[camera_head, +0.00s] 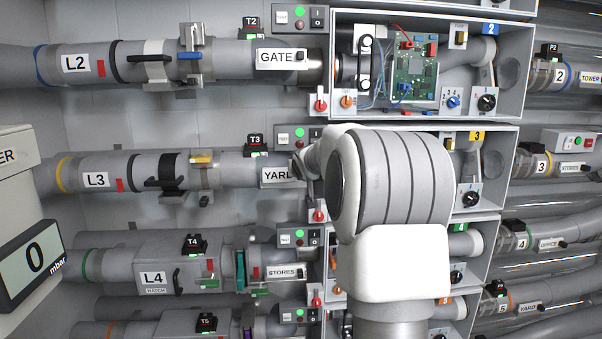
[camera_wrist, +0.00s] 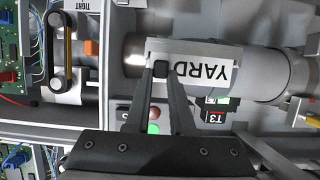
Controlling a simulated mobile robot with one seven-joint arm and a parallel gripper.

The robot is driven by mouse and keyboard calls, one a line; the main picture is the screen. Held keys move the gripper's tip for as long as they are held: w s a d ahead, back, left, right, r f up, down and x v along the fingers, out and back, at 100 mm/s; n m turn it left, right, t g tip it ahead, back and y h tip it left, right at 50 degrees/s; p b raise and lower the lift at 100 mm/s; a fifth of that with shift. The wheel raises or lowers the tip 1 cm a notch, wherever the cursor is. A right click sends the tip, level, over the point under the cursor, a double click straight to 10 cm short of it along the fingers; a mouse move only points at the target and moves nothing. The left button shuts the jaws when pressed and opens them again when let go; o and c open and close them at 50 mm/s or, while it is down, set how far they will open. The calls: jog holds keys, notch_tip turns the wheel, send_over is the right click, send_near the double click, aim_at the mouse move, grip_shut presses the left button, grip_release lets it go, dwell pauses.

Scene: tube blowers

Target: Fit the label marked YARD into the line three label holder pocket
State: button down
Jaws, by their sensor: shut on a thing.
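The white label marked YARD (camera_head: 275,176) is at the line three pipe, right of the L3 plate (camera_head: 95,180). In the wrist view the label (camera_wrist: 208,74) appears upside down. My gripper (camera_wrist: 161,70) is shut on the small dark grip at one end of this label. In the head view my arm covers most of the gripper and the label's right end. The grey label holder (camera_wrist: 192,47) shows as a rim along the label's edge in the wrist view. The label lies at or in the holder; I cannot tell how deep it sits.
The T3 display (camera_head: 256,145) and a switch panel (camera_head: 291,137) sit close above the label. The GATE label (camera_head: 277,57) is on the line above, the STORES label (camera_head: 283,272) on the line below. An open control box (camera_head: 425,70) stands above my arm.

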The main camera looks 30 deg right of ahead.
jog(key=shift+f+b, duration=0.3)
jog(key=shift+f, duration=0.05)
jog(key=c, duration=0.7)
grip_release()
jog(key=p+v, duration=1)
jog(key=v, duration=0.7)
jog(key=shift+s, duration=0.2)
